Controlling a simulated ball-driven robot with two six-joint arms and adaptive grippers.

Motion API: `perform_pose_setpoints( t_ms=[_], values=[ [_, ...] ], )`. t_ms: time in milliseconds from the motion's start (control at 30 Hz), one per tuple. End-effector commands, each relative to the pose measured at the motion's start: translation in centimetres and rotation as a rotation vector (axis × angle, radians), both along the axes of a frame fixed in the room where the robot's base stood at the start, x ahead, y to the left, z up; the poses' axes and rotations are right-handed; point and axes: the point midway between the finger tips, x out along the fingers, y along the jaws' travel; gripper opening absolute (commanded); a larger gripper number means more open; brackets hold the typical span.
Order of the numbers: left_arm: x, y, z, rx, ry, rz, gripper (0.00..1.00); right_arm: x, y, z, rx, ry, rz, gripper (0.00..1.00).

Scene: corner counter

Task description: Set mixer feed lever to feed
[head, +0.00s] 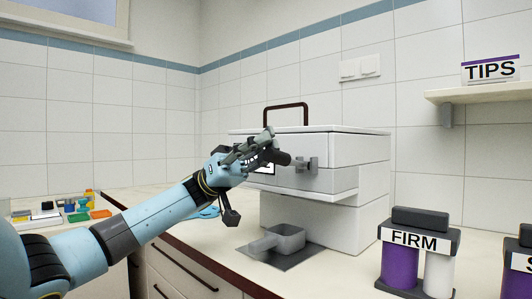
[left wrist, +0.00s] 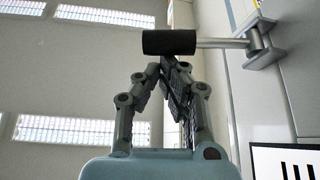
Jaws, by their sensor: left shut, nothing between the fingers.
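The mixer (head: 352,152) is a white box-shaped machine on the corner counter. Its feed lever has a black grip (left wrist: 169,42) on a grey rod (left wrist: 220,43) that runs to a bracket (left wrist: 265,42) on the front face. In the head view, the dark grip (head: 281,158) sticks out beside my left gripper (head: 268,138). My left gripper is shut and empty, its fingertips (left wrist: 168,64) close to the grip in the left wrist view. I cannot tell whether they touch it. A label on the mixer is partly hidden by the gripper. My right gripper is out of view.
A grey scoop-like cup (head: 289,236) sits on a dark plate below the mixer front. A FIRM-labelled holder (head: 415,240) stands right of it. A shelf with a TIPS box (head: 490,71) is at upper right. Small coloured items (head: 70,208) lie at far left.

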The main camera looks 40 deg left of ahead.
Motion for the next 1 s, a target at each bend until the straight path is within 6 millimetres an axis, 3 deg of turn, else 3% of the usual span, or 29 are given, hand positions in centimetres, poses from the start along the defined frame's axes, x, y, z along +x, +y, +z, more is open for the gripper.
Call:
perform_pose_setpoints(
  t_ms=[33,100,400,1000],
  values=[
    [0.0,0.0,-1.3,-0.004,-0.041,0.000,0.00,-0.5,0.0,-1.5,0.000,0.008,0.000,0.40],
    [-0.2,0.0,-1.9,-0.010,-0.107,0.000,0.00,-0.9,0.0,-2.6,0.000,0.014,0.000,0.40],
    [-0.9,0.1,-3.9,-0.025,-0.322,0.000,0.00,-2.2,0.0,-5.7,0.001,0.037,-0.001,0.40],
    [-0.6,0.0,-6.2,-0.025,-0.319,0.001,0.00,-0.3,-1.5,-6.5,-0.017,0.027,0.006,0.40]
  ],
)
